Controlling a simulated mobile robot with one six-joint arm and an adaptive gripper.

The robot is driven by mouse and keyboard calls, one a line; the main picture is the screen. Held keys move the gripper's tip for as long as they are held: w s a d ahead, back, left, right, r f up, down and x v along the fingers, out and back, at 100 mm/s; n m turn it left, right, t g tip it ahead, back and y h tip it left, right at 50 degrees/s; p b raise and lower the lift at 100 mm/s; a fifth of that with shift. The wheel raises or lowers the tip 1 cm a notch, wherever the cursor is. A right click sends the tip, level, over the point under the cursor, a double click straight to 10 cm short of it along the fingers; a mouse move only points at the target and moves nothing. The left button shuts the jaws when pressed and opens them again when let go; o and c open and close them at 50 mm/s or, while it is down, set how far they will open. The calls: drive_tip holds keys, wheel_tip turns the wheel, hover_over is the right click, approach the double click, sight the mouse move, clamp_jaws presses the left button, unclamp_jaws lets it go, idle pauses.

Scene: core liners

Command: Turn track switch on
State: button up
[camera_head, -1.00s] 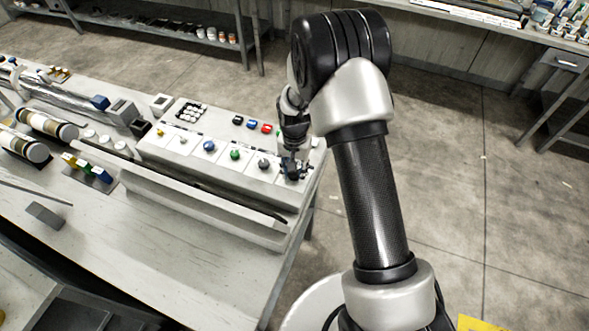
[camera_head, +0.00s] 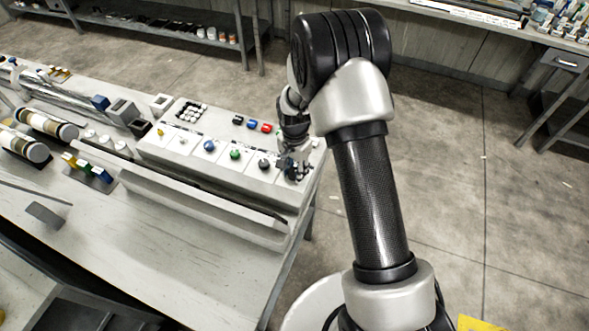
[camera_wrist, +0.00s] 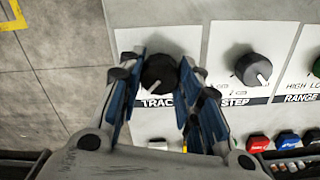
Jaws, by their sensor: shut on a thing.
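The track switch (camera_wrist: 160,77) is a round black knob on a pale panel, above a label reading "TRACK" in the wrist view. A light pointer mark on it points down and slightly left. My gripper (camera_wrist: 163,65) has its blue-padded fingers on either side of the knob, shut on it. In the head view my gripper (camera_head: 295,168) is at the right end of the control panel (camera_head: 212,174), and it hides the knob there.
The grey "STEP" knob (camera_wrist: 253,69) is close to the right finger. Bare floor (camera_wrist: 50,60) lies beyond the panel's end.

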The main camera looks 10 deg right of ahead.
sight(295, 171)
drive_tip(key=o, duration=1)
drive_tip(key=shift+o, duration=0.2)
wheel_tip(295, 171, up, 12)
idle(0.4)
